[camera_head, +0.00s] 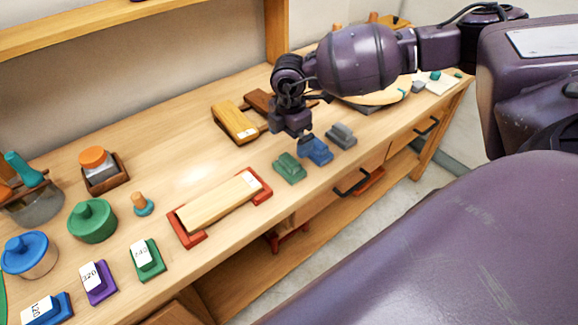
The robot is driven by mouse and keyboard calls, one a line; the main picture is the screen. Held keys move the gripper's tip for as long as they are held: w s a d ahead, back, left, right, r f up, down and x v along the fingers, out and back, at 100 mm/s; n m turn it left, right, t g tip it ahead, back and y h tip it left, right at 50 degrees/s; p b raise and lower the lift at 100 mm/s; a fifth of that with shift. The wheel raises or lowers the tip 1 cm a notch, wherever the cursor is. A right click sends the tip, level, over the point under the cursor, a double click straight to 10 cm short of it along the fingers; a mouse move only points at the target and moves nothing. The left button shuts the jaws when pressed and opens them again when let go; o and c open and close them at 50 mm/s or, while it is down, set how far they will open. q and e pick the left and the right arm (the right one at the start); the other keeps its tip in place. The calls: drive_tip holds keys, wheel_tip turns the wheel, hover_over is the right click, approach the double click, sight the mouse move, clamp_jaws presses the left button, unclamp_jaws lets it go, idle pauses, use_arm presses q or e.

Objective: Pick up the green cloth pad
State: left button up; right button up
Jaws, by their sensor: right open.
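A green pad (289,167) lies on the wooden workbench (190,165) near its front edge, at the left end of a short row. A blue pad (316,151) and a grey pad (341,135) sit to its right. My right gripper (297,133) points down above the bench, just behind the green and blue pads and apart from the green one. It is open, with nothing seen in it; its fingers are small and dark. My left gripper is out of view.
A wooden board in a red holder (220,205) lies left of the pads. Labelled blocks, including a green one (147,260), and lidded jars (92,220) stand farther left. A yellow wooden tool (234,122) lies behind. Drawer handles (351,182) jut from the front.

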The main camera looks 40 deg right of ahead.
sight(289, 160)
wheel_tip(289, 160, down, 10)
drive_tip(key=shift+s+a+r, duration=0.15)
drive_tip(key=shift+r, duration=0.05)
idle(0.3)
drive_tip(key=c, duration=0.7)
drive_tip(key=shift+o, duration=0.2)
drive_tip(key=shift+r, duration=0.1)
wheel_tip(289, 160, up, 20)
